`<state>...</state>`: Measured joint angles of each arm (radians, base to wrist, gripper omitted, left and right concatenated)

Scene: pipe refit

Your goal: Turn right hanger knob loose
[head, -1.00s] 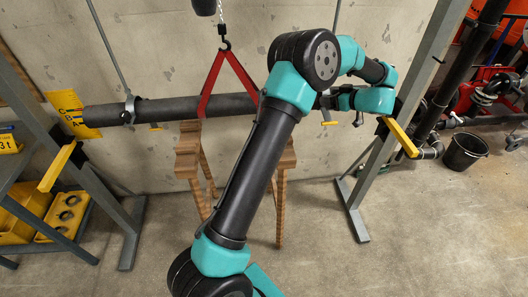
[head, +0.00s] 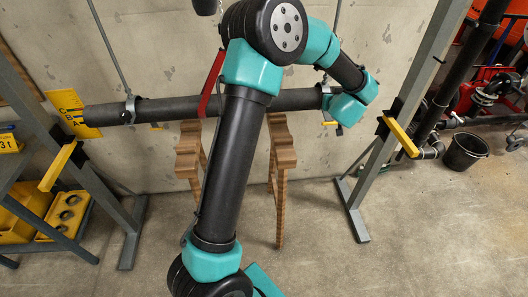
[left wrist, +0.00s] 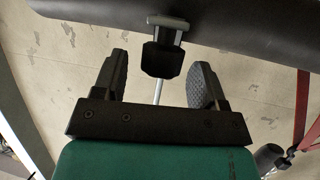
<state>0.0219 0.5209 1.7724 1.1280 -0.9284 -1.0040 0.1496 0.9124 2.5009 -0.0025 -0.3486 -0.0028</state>
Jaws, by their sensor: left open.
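The right hanger (head: 326,88) clasps the dark pipe (head: 285,100) near its right end, on a thin rod. In the left wrist view its grey bracket (left wrist: 168,22) sits at the pipe (left wrist: 230,22). The black knob (left wrist: 160,59) stands out from the bracket. My left gripper (left wrist: 160,63) is open, with one finger on each side of the knob and visible gaps on both sides. In the head view my left wrist is close to the right hanger, and the fingers there cannot be made out. My right gripper is not in view.
Wooden trestles (head: 282,150) stand below. A steel post with a yellow lever (head: 402,137) stands right of the wrist. The front floor is clear.

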